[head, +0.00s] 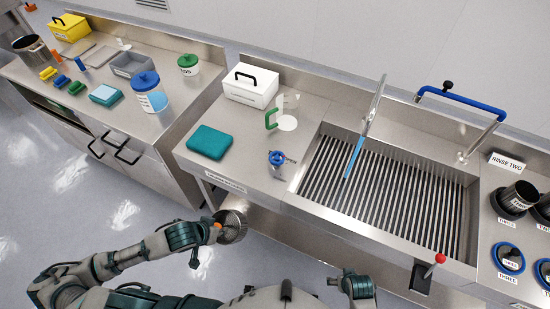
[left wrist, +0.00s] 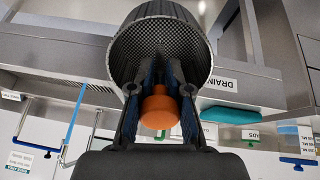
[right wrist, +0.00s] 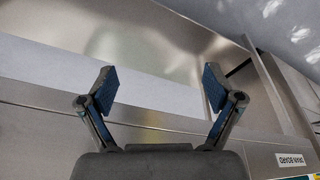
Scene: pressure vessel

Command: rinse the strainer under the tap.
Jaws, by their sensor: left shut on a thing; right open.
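The strainer, a round dark mesh basket (head: 233,228) with an orange grip, is in front of the sink counter's front edge in the head view. My left gripper (head: 215,226) is shut on its orange handle (left wrist: 159,108). The tap, a blue bent pipe with a black knob (head: 460,100), stands behind the right end of the slatted sink (head: 395,185). My right gripper (right wrist: 160,90) is open and empty.
On the left part of the sink counter are a teal cloth (head: 209,142), a white box (head: 250,86), a clear jug with green handle (head: 287,112) and a small blue-topped jar (head: 277,160). A red-knobbed lever (head: 440,258) is at the front edge. Black cups (head: 515,198) stand right.

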